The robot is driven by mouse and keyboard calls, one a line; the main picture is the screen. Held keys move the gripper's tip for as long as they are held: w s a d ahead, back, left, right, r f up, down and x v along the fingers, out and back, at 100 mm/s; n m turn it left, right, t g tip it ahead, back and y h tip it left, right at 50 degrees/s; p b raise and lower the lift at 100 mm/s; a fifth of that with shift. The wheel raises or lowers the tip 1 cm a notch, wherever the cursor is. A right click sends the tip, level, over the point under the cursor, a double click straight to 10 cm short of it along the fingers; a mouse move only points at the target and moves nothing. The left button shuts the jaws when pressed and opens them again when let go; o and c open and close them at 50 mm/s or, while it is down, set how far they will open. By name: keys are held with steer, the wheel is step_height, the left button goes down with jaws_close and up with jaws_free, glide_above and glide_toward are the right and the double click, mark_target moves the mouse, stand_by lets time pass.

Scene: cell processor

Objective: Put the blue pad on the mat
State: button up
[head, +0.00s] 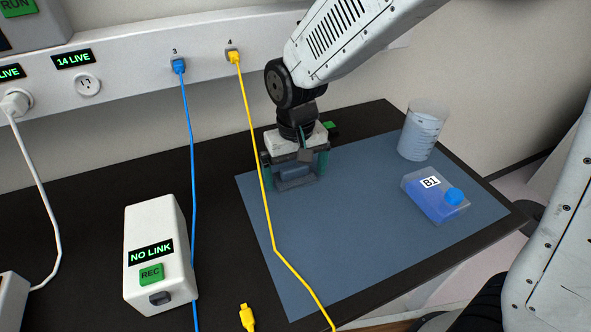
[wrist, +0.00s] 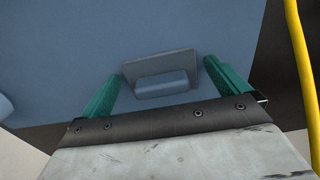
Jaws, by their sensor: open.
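The blue pad (head: 296,174) is a small grey-blue plate with a raised block-like grip. It lies on the blue-grey mat (head: 375,210), near the mat's back left part. In the wrist view the pad (wrist: 163,76) sits between my two green fingers. My gripper (head: 295,181) is open and low over the mat, with a finger on either side of the pad. In the wrist view my gripper (wrist: 162,70) shows gaps between the fingers and the pad's grip. The gripper partly hides the pad in the head view.
A yellow cable (head: 262,165) hangs just left of my gripper and crosses the mat. A blue cable (head: 191,150) hangs farther left. A white NO LINK box (head: 155,225) stands on the black bench. The mat's middle is clear.

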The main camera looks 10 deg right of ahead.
mark_target(296, 170)
step_height(296, 170, up, 12)
steer(key=shift+r, duration=0.15)
steer(key=s+d+r+m+t, duration=0.1)
steer(key=s+d+r+m, duration=0.1)
steer(key=s+d, duration=1.7)
steer(key=shift+d+m, duration=0.6)
steer(key=shift+d, duration=0.25)
steer(key=shift+s, duration=0.1)
